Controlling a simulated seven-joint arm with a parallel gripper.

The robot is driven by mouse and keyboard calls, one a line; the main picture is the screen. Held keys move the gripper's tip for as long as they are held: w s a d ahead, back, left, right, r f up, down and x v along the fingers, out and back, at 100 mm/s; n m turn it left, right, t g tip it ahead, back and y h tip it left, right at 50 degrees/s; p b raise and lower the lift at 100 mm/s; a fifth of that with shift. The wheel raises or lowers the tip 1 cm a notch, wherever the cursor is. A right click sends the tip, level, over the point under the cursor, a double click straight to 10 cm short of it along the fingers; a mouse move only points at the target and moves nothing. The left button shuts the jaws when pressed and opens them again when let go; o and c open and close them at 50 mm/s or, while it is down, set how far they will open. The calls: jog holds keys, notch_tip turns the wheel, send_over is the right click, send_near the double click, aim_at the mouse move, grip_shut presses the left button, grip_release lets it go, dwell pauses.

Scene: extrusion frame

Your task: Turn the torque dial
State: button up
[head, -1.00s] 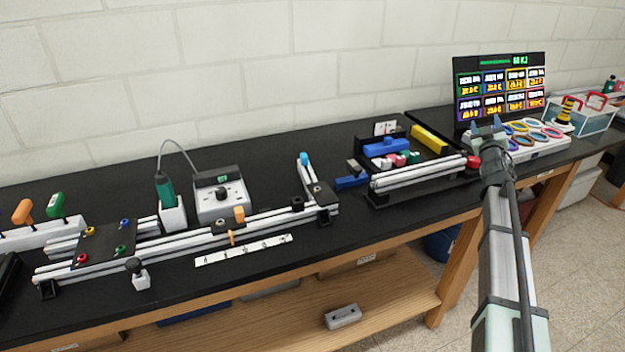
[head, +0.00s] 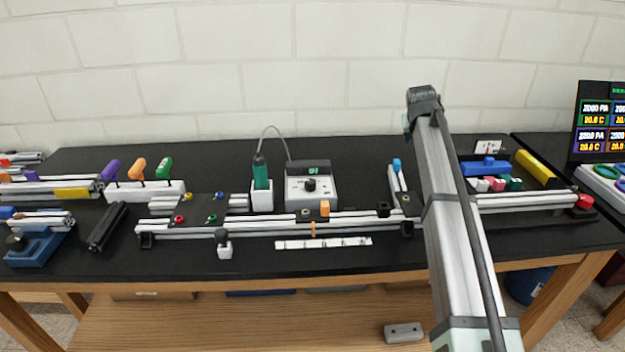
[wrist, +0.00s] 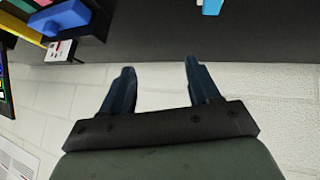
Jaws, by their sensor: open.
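The torque dial is the black knob (head: 310,185) on the front of a grey-white control box (head: 325,198) with a small green display, standing on the black bench in the middle of the head view. A cable runs from the box to a green screwdriver (head: 261,172) upright in a white holder just left of it. My gripper (wrist: 158,88) is open and empty in the wrist view, its two dark blue fingers apart against the white wall. In the head view my arm rises right of the box, and its fingers are hidden behind the wrist. The dial is not in the wrist view.
Aluminium rails (head: 280,226) and a white marked strip (head: 323,242) lie in front of the box. A blue-topped post (head: 397,166) stands between box and arm. Coloured-handled tools (head: 138,168) stand at left, a parts tray (head: 490,182) at right. The bench behind the box is clear.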

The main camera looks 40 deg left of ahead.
jog(key=s+a+r+n+g, duration=0.2)
jog(key=s+a+g, duration=0.2)
jog(key=s+a, duration=0.95)
notch_tip(320, 180, up, 2)
jog(key=r+n+g+h, duration=0.1)
jog(key=n+g+h, duration=0.1)
jog(key=n+g, duration=0.15)
send_over(310, 180)
jog(key=shift+m, duration=0.25)
notch_tip(310, 180, down, 14)
jog(key=shift+c, duration=0.3)
jog(key=c, duration=1)
